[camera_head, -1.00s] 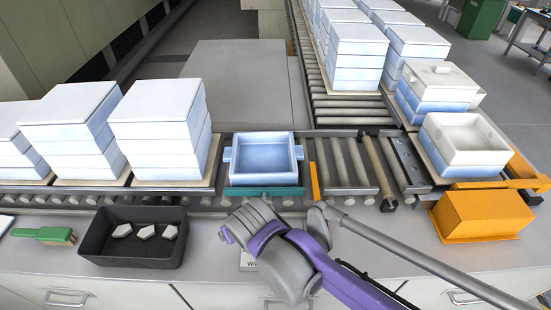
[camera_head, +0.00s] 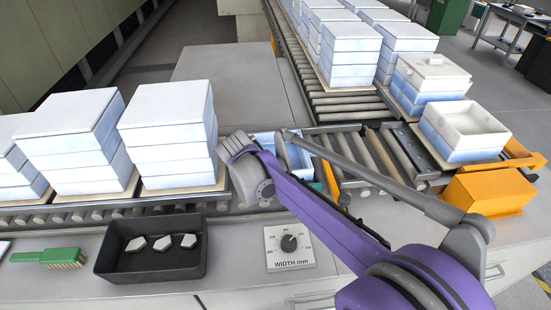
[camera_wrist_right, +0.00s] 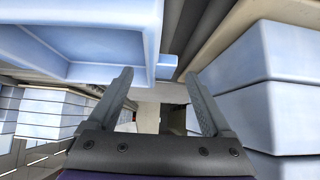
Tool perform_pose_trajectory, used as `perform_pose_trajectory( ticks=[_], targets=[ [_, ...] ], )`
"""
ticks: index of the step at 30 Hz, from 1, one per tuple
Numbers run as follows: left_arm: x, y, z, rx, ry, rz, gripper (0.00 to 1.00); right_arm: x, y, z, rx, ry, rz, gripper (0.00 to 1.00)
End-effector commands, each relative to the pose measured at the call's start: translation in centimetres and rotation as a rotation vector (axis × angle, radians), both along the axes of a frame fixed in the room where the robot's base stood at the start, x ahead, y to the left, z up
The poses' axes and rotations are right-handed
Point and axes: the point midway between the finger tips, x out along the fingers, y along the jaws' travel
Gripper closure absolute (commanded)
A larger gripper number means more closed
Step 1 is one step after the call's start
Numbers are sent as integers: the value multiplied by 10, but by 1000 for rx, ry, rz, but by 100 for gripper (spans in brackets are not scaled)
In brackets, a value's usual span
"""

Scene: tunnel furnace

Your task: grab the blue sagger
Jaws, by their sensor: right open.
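The blue sagger (camera_head: 294,155) is an open, square, light-blue tray on the roller conveyor, partly hidden behind my right arm in the head view. In the right wrist view the sagger (camera_wrist_right: 105,40) fills the upper left, and its small side lug (camera_wrist_right: 168,67) sticks out just ahead of the space between the fingers. My right gripper (camera_head: 238,145) is at the sagger's left side, beside the near white-blue stack. The right wrist view shows the gripper (camera_wrist_right: 158,76) open with nothing between its fingers. Whether a finger touches the sagger cannot be told. My left gripper is not in view.
A stack of saggers (camera_head: 168,140) stands close to the left of my right gripper; it fills the right of the wrist view. A black tray of pale pieces (camera_head: 112,275), a green brush (camera_head: 45,255) and a width dial (camera_head: 290,245) are in front. An orange box (camera_head: 490,192) is at right.

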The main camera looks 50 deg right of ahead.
Motion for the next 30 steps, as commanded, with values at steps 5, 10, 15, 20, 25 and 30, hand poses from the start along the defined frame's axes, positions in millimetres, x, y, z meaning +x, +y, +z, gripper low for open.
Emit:
perform_pose_trajectory(
  ticks=[5, 10, 15, 20, 25, 30],
  targets=[
    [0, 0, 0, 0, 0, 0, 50, 17, -15, -16, 1, 0, -1, 16],
    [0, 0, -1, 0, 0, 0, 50, 23, -19, -24, 0, 0, 1, 16],
    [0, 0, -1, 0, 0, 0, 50, 22, -19, -24, 0, 0, 1, 16],
    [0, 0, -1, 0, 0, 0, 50, 22, -19, -24, 0, 0, 1, 41],
    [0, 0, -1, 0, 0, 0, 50, 22, -19, -24, 0, 0, 1, 72],
    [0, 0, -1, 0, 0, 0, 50, 22, -19, -24, 1, 0, 1, 100]
  ],
)
